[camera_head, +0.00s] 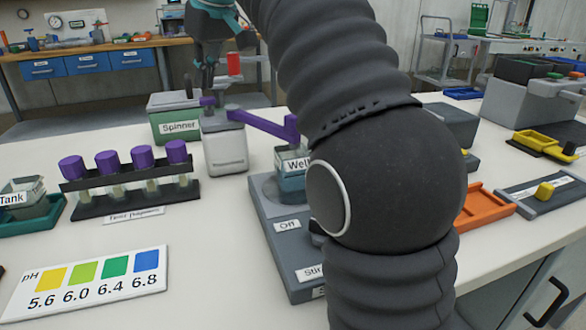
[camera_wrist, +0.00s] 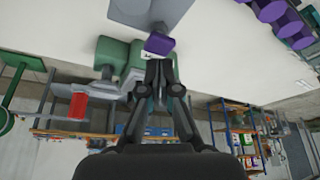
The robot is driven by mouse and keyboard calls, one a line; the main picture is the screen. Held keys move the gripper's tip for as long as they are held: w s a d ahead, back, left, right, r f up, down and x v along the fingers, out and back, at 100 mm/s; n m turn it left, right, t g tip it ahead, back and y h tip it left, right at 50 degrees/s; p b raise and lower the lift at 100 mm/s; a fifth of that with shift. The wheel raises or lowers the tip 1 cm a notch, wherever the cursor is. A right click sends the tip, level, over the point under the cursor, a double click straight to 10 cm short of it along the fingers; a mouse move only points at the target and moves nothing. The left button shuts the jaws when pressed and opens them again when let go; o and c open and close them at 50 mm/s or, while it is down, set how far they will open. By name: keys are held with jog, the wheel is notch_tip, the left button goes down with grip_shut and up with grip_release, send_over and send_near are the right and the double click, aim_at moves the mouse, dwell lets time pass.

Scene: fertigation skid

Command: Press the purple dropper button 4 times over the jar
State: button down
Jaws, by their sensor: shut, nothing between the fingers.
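The dropper is a pale grey bottle (camera_head: 226,150) with a small purple button (camera_head: 208,101) on top and a purple arm (camera_head: 258,125) reaching right. The arm's purple end (camera_head: 291,129) stands over the jar (camera_head: 292,186), which has a label starting "Well" and is partly hidden by my arm. My gripper (camera_head: 207,88) points down just above the purple button, with its fingers together and empty. In the wrist view, my fingertips (camera_wrist: 158,62) are at the edge of the purple button (camera_wrist: 159,44). I cannot tell whether they touch it.
A green "Spinner" box (camera_head: 175,124) and a red cylinder (camera_head: 234,65) are close to my gripper. A rack (camera_head: 135,202) of purple-capped tubes stands left. The jar sits on a grey stirrer base (camera_head: 283,262). A pH colour card (camera_head: 85,283) lies in front.

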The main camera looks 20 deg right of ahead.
aim_at(206, 98)
jog(key=shift+f, duration=0.15)
jog(key=shift+f+b, duration=1.05)
jog(key=shift+f, duration=0.35)
jog(key=shift+r, duration=0.15)
jog(key=shift+r+p, duration=1.45)
jog(key=shift+p, duration=0.2)
jog(key=shift+f, duration=0.35)
